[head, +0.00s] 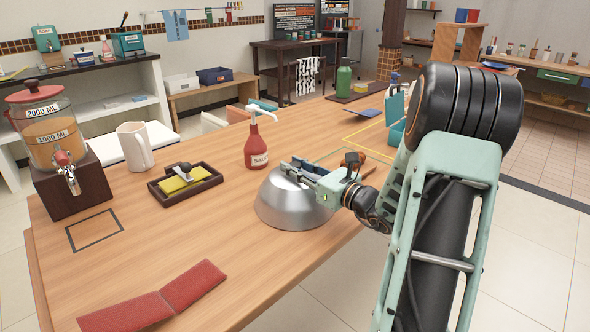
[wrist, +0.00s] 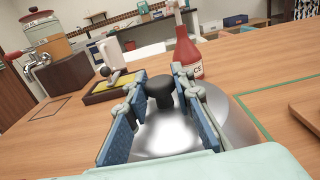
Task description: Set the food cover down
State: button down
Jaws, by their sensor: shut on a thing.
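The food cover (head: 290,203) is a shiny silver metal dome on the wooden table, near the table's right edge in the head view. In the wrist view the dome (wrist: 165,140) fills the lower middle, with a black knob (wrist: 160,91) on top. My gripper (head: 302,170) reaches in from the right over the top of the dome. In the wrist view its blue-padded fingers (wrist: 158,98) stand on either side of the knob and are shut on it. The dome's rim looks at or very near the table top; a small gap cannot be ruled out.
A red sauce bottle (head: 258,143) stands just behind the dome. A dark tray (head: 159,186) with a yellow item lies to its left, near a white pitcher (head: 135,147) and drink dispenser (head: 52,130). A red folded mat (head: 160,300) lies in front. Table between is clear.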

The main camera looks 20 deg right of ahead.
jog(key=shift+r, duration=0.15)
jog(key=shift+f, duration=0.25)
jog(key=c, duration=1.7)
grip_release()
jog(key=shift+o, duration=0.2)
jog(key=shift+r, duration=0.2)
jog(key=shift+s+d, duration=0.1)
jog(key=shift+s, duration=0.15)
jog(key=p+v, duration=0.2)
jog(key=v, duration=0.9)
jog(key=shift+s, duration=0.3)
